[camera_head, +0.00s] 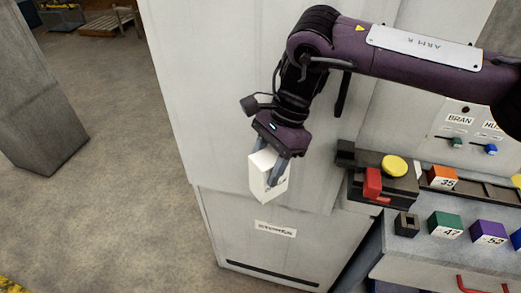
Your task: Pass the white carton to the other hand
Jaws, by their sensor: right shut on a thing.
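A white carton (262,180) hangs in the air in front of a pale cabinet. My right gripper (278,168) is shut on the carton, with a finger at its upper right side. My right arm comes in from the upper right and points down. The carton is tilted and nothing else touches it. My left gripper is not in view.
A pale cabinet (275,250) stands behind the carton. At the right is a console with a yellow button (394,166), a red block (373,182) and numbered blocks, orange (442,177), green (445,224) and purple (487,232). Open floor (110,200) lies at the left, beside a grey pillar (35,95).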

